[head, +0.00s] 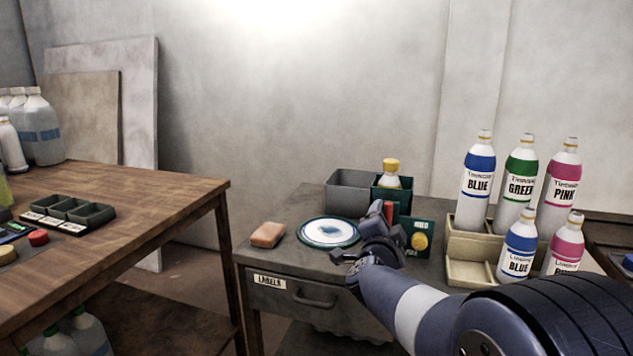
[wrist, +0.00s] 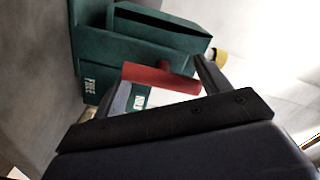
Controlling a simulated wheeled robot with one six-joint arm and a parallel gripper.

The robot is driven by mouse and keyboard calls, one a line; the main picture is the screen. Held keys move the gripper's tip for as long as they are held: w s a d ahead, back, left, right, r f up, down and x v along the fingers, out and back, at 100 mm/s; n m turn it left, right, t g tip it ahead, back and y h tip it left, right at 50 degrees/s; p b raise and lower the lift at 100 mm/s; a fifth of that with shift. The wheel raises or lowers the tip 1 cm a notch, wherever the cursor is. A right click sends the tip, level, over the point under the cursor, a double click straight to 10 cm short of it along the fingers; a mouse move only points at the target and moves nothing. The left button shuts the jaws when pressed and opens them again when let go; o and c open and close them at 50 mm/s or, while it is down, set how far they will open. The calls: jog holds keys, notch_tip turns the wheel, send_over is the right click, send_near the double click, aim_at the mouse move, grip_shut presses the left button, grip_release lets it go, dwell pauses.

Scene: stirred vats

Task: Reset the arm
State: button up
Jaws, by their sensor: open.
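My gripper (head: 384,222) is in the middle right of the head view, low over the small grey table, beside the round blue-and-white plate (head: 322,233). In the wrist view my gripper (wrist: 162,82) has its two dark fingers apart. A red part (wrist: 160,78) shows beyond and between the fingers, against a green box (wrist: 92,52). No held thing shows. Whether the fingers touch the red part I cannot tell. My arm reaches in from the lower right.
A green panel with a yellow knob (head: 420,242) stands close right of my gripper. A pinkish block (head: 268,234) lies left of the plate. A grey bin (head: 350,190) stands behind. Several labelled bottles (head: 520,175) stand close on the right. A wooden table (head: 150,215) is left.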

jog(key=shift+w+d, duration=0.2)
jog(key=shift+w, duration=0.35)
jog(key=shift+s, duration=0.1)
